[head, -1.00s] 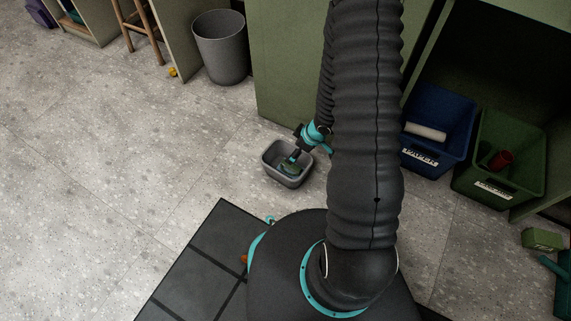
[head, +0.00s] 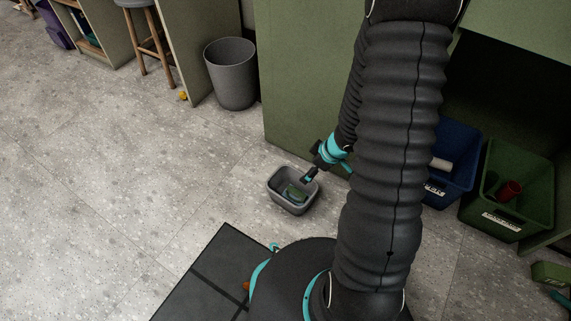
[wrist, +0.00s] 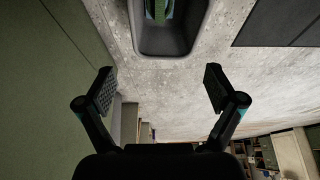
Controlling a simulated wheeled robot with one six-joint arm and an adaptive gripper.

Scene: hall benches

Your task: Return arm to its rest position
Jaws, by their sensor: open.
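My gripper (wrist: 158,90) is open and empty in the wrist view, its two fingers spread wide apart. In the head view my gripper (head: 309,175) is at the right rim of a small grey tub (head: 291,206) on the floor. A green item (head: 296,193) lies in the tub. In the wrist view the tub (wrist: 170,42) is at the top of the picture, beyond the fingertips, with the green item (wrist: 160,10) partly cut off. My arm bends down from the upper right and hides part of the floor.
A green cabinet (head: 310,90) stands close behind my gripper. A grey waste bin (head: 231,75) and a wooden stool (head: 150,45) are at the back. A blue paper crate (head: 455,150) and a green crate (head: 515,170) holding a red item are at right. The left floor is clear.

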